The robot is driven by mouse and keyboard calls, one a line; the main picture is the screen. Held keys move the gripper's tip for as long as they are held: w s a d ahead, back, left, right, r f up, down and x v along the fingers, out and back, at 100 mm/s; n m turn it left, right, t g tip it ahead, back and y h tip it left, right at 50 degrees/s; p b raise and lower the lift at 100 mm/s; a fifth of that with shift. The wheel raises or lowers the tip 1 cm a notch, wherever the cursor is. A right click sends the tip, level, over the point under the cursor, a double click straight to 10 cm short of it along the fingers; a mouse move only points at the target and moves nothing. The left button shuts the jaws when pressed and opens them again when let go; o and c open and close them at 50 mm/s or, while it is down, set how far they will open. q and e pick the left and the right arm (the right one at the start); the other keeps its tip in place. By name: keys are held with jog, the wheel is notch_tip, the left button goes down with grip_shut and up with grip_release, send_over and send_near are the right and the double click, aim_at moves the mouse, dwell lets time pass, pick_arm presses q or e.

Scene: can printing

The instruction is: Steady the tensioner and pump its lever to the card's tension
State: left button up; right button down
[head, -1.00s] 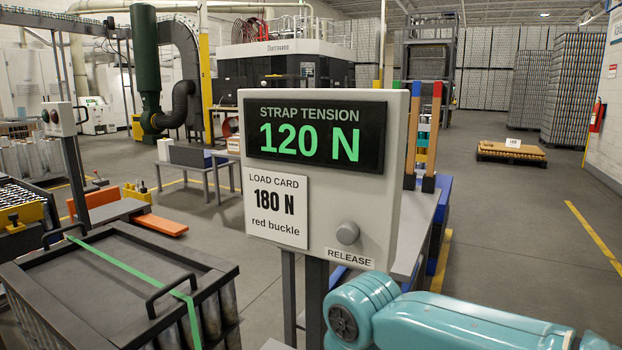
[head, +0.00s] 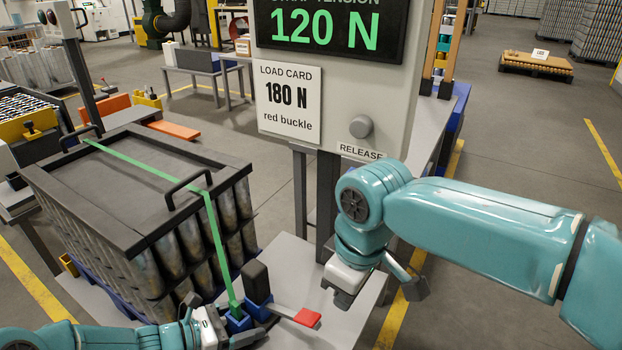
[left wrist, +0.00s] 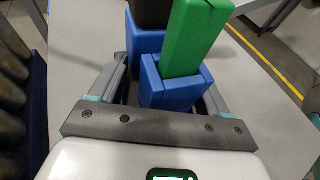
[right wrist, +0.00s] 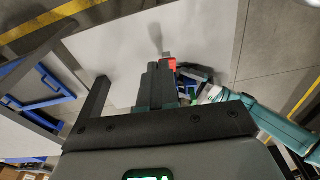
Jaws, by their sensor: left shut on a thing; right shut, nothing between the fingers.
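The tensioner (head: 257,283) has a blue body and a black upright block, and stands on a grey table beside the crate. The green strap (head: 213,235) runs over the crate lid and down into a blue block of it, also in the left wrist view (left wrist: 178,88). Its lever (head: 307,317) is a grey bar with a red end, pointing right. My left gripper (head: 243,329) is shut on the tensioner's blue block. My right gripper (head: 346,299) is shut and empty, above and right of the red lever end, which shows beyond its fingers in the right wrist view (right wrist: 168,65).
A display (head: 330,27) reads 120 N. The load card (head: 288,102) reads 180 N, red buckle. A grey RELEASE knob (head: 361,127) sits beside it. The panel's post rises behind the table. The crate (head: 150,225) of cans fills the left side.

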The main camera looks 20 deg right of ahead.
pick_arm(q)
jog(key=shift+d, duration=0.1)
pick_arm(e)
jog(key=w+a+r, duration=0.5)
jog(key=shift+w+r+m, duration=0.3)
jog(key=shift+w, duration=0.05)
jog(key=shift+a, duration=0.1)
